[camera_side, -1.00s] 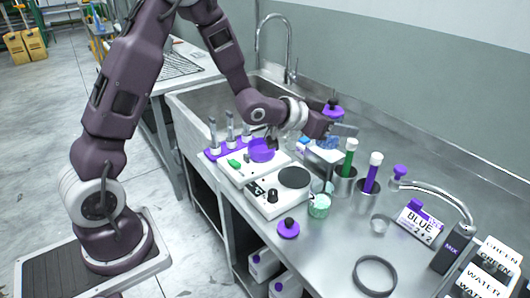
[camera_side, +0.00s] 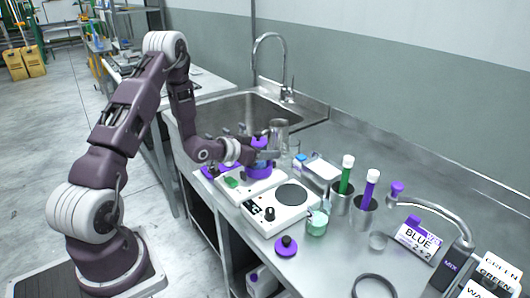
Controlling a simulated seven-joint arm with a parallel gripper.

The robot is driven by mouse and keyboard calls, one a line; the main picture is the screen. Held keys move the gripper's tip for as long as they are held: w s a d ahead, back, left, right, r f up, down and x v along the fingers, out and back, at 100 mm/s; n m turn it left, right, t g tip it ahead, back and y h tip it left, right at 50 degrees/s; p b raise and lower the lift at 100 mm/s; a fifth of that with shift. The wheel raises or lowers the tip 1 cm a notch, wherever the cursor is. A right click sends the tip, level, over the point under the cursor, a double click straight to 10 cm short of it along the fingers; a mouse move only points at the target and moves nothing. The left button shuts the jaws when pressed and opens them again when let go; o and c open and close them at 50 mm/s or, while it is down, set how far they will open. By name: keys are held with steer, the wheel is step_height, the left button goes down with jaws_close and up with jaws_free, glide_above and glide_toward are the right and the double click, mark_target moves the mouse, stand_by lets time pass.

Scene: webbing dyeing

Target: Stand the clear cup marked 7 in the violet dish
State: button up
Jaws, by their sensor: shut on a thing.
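A clear cup (camera_side: 280,129) stands upright at the fingertips of my gripper (camera_side: 272,155). My gripper is shut on the cup, which appears slightly above and to the right of the violet dish. No number can be read on the cup. The violet dish (camera_side: 259,172) sits on a white device at the back left of the work area. My gripper and wrist partly cover the dish's rear rim, so the height between cup and dish cannot be told.
A white scale (camera_side: 270,212) with a dark round plate is in front. A green tube (camera_side: 346,175) and a violet tube (camera_side: 369,190) stand in metal holders to the right. A mint jar (camera_side: 317,223) and a violet knobbed lid (camera_side: 286,246) are nearer. The sink (camera_side: 235,115) lies behind.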

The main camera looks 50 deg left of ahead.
steer(key=shift+f, duration=0.2)
steer(key=o, duration=1.6)
